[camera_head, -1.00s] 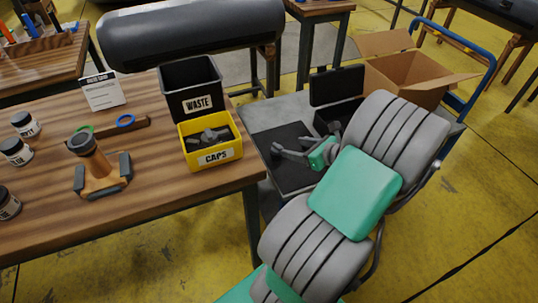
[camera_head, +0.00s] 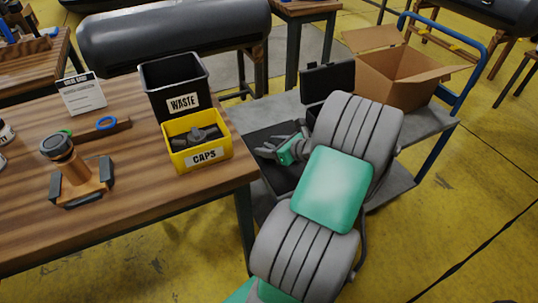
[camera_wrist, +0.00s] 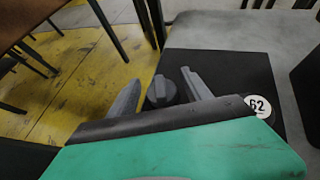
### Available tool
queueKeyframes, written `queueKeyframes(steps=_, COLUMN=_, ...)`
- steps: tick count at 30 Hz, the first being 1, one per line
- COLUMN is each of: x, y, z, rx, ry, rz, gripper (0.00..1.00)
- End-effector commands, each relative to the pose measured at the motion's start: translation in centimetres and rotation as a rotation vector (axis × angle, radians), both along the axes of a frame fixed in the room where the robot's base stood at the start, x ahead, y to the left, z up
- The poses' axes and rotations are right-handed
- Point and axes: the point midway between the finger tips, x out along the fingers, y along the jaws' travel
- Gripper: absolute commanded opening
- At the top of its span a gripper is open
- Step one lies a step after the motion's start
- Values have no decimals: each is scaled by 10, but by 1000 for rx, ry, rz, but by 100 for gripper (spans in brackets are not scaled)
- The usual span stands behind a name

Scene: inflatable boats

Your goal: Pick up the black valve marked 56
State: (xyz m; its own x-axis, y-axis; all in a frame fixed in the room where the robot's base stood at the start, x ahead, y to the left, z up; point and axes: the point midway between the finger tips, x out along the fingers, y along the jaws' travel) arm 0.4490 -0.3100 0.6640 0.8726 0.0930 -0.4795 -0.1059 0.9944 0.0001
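My gripper (camera_head: 272,145) reaches over the open black case (camera_head: 262,136) on the grey cart. In the wrist view my gripper (camera_wrist: 160,78) has its two grey fingers spread apart. A dark grey knobbed part, seemingly a valve (camera_wrist: 160,92), shows between the fingers, partly hidden behind the gripper body. I cannot see a number on it or tell whether the fingers touch it. A round white label reading 62 (camera_wrist: 257,106) lies on the black surface to the right of the fingers. No label reading 56 is legible in either view.
The cart (camera_head: 432,122) also bears an open cardboard box (camera_head: 395,78). The wooden table (camera_head: 130,215) at left holds a black WASTE bin (camera_head: 178,98), a yellow CAPS bin (camera_head: 203,155) and a valve stand (camera_head: 76,178). The table's right edge is close to my arm.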

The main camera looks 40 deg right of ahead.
Motion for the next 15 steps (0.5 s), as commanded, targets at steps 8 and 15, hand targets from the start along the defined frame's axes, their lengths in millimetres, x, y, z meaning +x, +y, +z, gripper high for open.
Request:
queueKeyframes(steps=8, x=0, y=0, z=0, rx=0, ry=0, rz=1, gripper=34)
queueKeyframes(steps=15, x=0, y=0, z=0, rx=0, ry=0, rz=1, gripper=14)
